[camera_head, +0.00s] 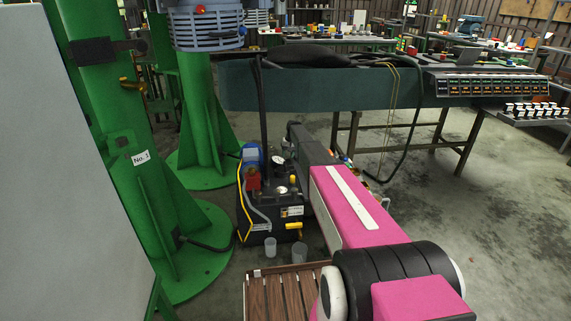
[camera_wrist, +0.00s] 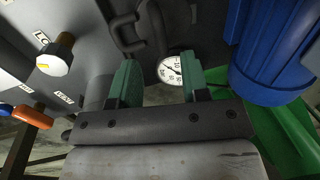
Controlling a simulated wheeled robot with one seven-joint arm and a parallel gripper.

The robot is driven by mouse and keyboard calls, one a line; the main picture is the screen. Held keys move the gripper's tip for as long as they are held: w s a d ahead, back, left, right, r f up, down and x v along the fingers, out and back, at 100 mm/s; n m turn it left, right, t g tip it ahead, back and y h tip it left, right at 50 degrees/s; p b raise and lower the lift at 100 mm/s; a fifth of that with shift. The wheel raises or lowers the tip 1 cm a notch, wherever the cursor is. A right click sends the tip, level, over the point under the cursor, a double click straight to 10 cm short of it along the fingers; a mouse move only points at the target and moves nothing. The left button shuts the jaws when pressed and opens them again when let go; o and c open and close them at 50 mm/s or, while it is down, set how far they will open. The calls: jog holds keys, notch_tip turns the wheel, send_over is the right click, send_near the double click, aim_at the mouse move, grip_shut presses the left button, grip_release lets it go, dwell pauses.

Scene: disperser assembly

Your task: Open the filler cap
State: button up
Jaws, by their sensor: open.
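The hydraulic unit (camera_head: 268,222) is a dark box on the floor with a blue motor (camera_head: 251,158), a red part and a round gauge (camera_head: 282,190) on top. No part can be clearly identified as the filler cap in either view. In the wrist view, my gripper (camera_wrist: 160,80) is open, with its two green fingers apart and nothing visibly held. The white-faced gauge (camera_wrist: 172,69) shows between and beyond the fingers. The blue motor housing (camera_wrist: 272,65) is right of the fingers. In the head view, my arm hides part of the unit, and the fingers cannot be made out.
A brass knob with a white end (camera_wrist: 54,57) and an orange handle (camera_wrist: 32,117) are at the left of the wrist view. A yellow handle (camera_head: 293,226) projects from the unit's front. Two clear cups (camera_head: 270,246) stand before it. Green columns (camera_head: 140,190) rise at left.

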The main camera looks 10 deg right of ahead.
aim_at(285, 164)
jog(key=f, duration=0.3)
jog(key=a+f, duration=0.1)
jog(key=f, duration=0.1)
jog(key=shift+f, duration=0.4)
jog(key=shift+a, duration=0.1)
grip_shut()
jog(key=shift+a, duration=0.15)
